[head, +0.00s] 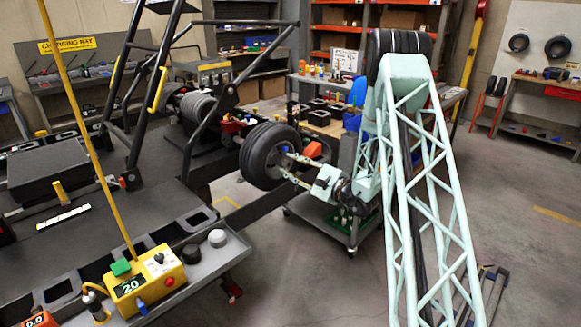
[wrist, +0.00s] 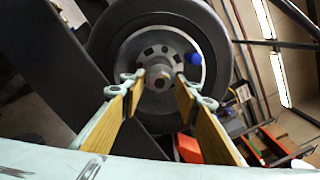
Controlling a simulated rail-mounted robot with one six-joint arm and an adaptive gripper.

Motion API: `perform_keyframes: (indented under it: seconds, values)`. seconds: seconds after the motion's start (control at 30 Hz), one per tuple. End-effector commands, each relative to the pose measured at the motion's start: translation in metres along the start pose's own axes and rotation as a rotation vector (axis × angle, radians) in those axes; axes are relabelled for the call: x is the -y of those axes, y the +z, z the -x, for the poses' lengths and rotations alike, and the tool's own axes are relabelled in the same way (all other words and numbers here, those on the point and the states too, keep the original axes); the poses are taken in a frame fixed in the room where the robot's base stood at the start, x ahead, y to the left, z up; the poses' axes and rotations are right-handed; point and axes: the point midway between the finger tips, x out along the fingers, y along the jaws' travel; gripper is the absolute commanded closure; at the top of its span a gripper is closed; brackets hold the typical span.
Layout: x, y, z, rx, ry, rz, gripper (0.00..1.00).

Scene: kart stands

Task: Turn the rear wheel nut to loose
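The rear wheel (head: 262,150) is a black tyre mounted on the kart frame. In the wrist view its tyre (wrist: 215,30) surrounds a grey rim. The wheel nut (wrist: 158,80) sits at the hub centre, a brownish metal piece. My gripper (wrist: 163,88) is open, with one yellow-padded finger to the left of the nut and one to the right. Gaps show between the fingers and the nut. In the head view my gripper (head: 288,166) faces the wheel from the right, its fingertips close to the hub. The nut is too small to make out there.
Dark kart frame bars run beside the wheel. A yellow control box (head: 147,285) showing 20 stands at the front left. A wheeled cart (head: 335,222) is behind my arm. An orange object (wrist: 188,148) lies below the wheel in the wrist view. Floor at the right is mostly clear.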

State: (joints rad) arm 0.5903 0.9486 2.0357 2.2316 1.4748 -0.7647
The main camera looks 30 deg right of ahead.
Motion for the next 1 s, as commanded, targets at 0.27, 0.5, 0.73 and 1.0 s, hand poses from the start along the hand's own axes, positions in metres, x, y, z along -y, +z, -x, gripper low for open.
perform_keyframes:
  seconds: [0.27, 0.5, 0.73, 1.0]
  values:
    - [-0.002, -0.001, 0.0, -0.001, 0.003, -0.002, 0.69]
    - [-0.002, -0.002, 0.009, -0.002, 0.002, -0.003, 0.69]
    - [-0.002, -0.002, 0.028, -0.003, 0.002, -0.003, 0.69]
    - [0.0, -0.001, 0.057, -0.002, 0.0, -0.002, 0.69]
